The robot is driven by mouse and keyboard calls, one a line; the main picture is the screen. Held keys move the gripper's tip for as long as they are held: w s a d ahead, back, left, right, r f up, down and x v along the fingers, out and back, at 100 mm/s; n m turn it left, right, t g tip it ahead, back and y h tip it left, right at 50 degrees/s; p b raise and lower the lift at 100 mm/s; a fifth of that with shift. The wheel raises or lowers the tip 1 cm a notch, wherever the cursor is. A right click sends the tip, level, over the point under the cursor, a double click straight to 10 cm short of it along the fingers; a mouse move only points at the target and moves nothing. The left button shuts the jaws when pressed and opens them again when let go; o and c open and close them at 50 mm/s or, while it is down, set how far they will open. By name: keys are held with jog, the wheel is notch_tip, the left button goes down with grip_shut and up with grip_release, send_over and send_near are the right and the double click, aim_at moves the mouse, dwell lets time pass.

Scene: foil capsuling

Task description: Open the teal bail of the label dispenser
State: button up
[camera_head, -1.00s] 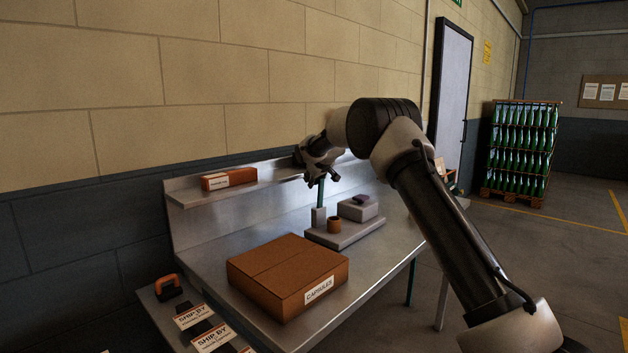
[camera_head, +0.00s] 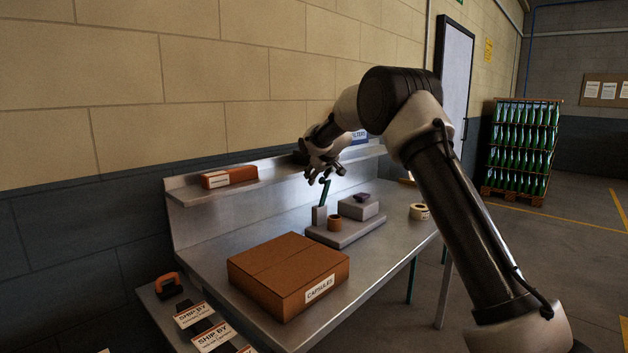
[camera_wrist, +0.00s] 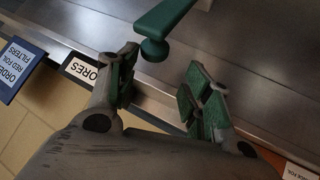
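The label dispenser (camera_head: 345,233) stands on the metal bench, with a low grey base, a small upright block and a larger grey block. Its teal bail (camera_head: 324,192) rises from the upright block, leaning slightly right at the top. My gripper (camera_head: 325,173) is just above the bail's upper end, fingers pointing down. In the wrist view, the bail (camera_wrist: 168,18) comes in from the top and ends in a round teal knob. The knob lies near the gap between the green-padded fingers (camera_wrist: 160,80), which are apart and empty. I see no clear contact.
A brown capsules box (camera_head: 287,275) sits on the bench left of the dispenser. A tape roll (camera_head: 419,212) lies to the right. The back shelf (camera_head: 215,193) holds an orange-brown box (camera_head: 229,177). A blue sign (camera_wrist: 14,68) is close by in the wrist view.

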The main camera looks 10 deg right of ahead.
jog(key=v, duration=0.7)
jog(key=shift+w+a+r, duration=0.2)
jog(key=shift+a+r, duration=0.1)
jog(key=shift+a, duration=0.15)
